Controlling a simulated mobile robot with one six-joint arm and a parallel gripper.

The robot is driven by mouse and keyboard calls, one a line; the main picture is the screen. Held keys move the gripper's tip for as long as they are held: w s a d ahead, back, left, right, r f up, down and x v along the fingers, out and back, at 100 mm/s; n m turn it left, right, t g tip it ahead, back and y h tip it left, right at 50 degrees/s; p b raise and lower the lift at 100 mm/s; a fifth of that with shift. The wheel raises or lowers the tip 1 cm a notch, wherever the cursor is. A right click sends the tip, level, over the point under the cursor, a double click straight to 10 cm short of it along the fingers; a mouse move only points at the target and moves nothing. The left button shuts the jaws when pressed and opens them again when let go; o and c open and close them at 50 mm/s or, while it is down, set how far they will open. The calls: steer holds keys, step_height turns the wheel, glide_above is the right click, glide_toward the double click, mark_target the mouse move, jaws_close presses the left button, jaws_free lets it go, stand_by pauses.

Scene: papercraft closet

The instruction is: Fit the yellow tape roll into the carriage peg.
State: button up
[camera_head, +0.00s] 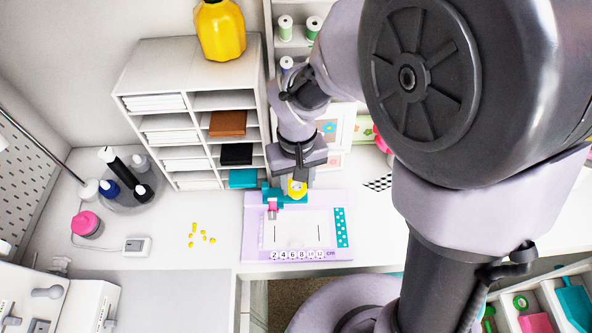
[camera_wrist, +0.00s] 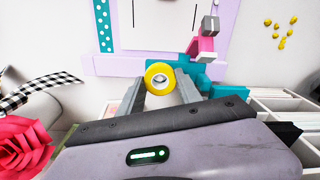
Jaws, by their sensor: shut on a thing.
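The yellow tape roll (camera_head: 297,188) is held at the end of my arm, over the back edge of the lilac board. In the wrist view the roll (camera_wrist: 150,71) sits between the two grey fingers of my gripper (camera_wrist: 162,93), its pale centre facing the camera. The gripper (camera_head: 296,178) is shut on it. The teal carriage (camera_head: 272,194) lies across the board's back edge, close beside and behind the roll. The carriage also shows in the wrist view (camera_wrist: 196,74). I cannot make out its peg, and cannot tell whether the roll touches the carriage.
The lilac board (camera_head: 340,196) has a pink and grey slider (camera_head: 272,208) at its left. Small yellow pieces (camera_head: 203,235) lie left of it. A white shelf unit (camera_head: 187,105) stands behind at left. A checkered ribbon (camera_wrist: 40,89) and pink paper flower (camera_wrist: 22,148) lie near the gripper.

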mark_target(297, 188)
steer(key=shift+f+b, duration=0.65)
steer(key=shift+f, duration=0.25)
steer(key=o, duration=1.4)
steer(key=shift+r, duration=0.1)
step_height(297, 188, up, 12)
steer(key=p, duration=0.4)
steer(key=shift+p, duration=0.35)
steer(key=s+d+m+t+b, duration=0.2)
steer(key=s+b, duration=0.1)
steer(key=s+d+m+t+y+b, duration=0.1)
steer(key=s+d+m+t+b, duration=0.1)
steer(key=s+b, duration=0.1)
steer(key=s+d+m+t+y+b, duration=0.1)
steer(key=s+d+m+b, duration=0.1)
steer(key=s+m+b, duration=0.1)
steer(key=shift+s+d+t+b, duration=0.2)
steer(key=shift+s+b, duration=0.05)
steer(key=shift+s, duration=0.35)
steer(key=shift+s+d+t+b, duration=0.15)
steer(key=shift+s+t+b, duration=0.1)
steer(key=shift+s, duration=0.3)
